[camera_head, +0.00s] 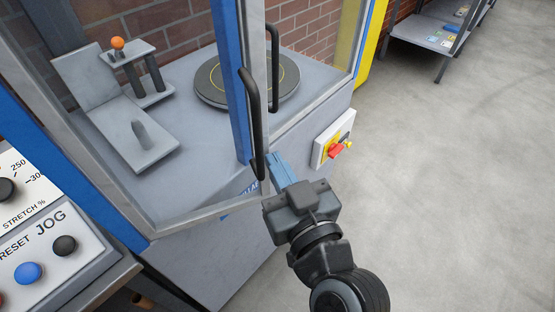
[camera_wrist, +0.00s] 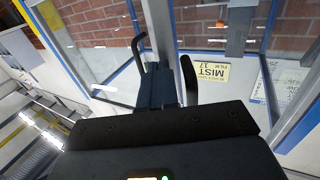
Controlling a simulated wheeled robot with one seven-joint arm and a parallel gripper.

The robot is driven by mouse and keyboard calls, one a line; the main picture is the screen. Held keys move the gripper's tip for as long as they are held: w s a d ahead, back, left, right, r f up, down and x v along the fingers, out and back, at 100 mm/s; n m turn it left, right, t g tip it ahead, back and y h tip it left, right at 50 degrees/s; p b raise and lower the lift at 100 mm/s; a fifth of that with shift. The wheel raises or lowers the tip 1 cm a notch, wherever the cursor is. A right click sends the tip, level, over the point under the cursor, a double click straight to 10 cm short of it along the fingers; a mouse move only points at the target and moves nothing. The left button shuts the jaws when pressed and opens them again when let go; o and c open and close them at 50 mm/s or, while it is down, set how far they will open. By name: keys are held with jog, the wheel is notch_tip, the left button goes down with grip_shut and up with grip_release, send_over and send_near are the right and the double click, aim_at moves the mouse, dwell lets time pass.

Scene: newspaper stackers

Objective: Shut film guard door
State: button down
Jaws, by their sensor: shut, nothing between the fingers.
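The film guard has clear panels in grey and blue frames. Its door (camera_head: 240,100) has an upright blue edge, with a long black handle (camera_head: 252,125) beside it. A second black handle (camera_head: 274,65) stands just behind and to the right. Whether the door is fully closed is hard to tell. My gripper (camera_head: 277,167) is shut and empty, close to the lower end of the near handle. In the wrist view the shut fingers (camera_wrist: 157,80) lie between one handle (camera_wrist: 140,45) and the other handle (camera_wrist: 188,78); contact cannot be told.
Inside the guard are a round turntable (camera_head: 210,83) and a grey bracket with an orange knob (camera_head: 117,43). A red and yellow switch (camera_head: 336,150) juts from the machine's right side. A control panel (camera_head: 60,265) is at lower left. The floor (camera_head: 450,190) at right is clear.

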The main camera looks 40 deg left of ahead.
jog(key=shift+a, duration=0.15)
jog(key=w+a+n+g+y+b, duration=0.1)
jog(key=w+a+n+g+b, duration=0.1)
jog(key=a+b, duration=0.5)
jog(key=w+g+b, duration=0.1)
jog(key=w+b, duration=0.1)
jog(key=b, duration=0.1)
jog(key=shift+a+n+g+y, duration=0.3)
jog(key=shift+a+g, duration=0.1)
jog(key=shift+w+d, duration=0.1)
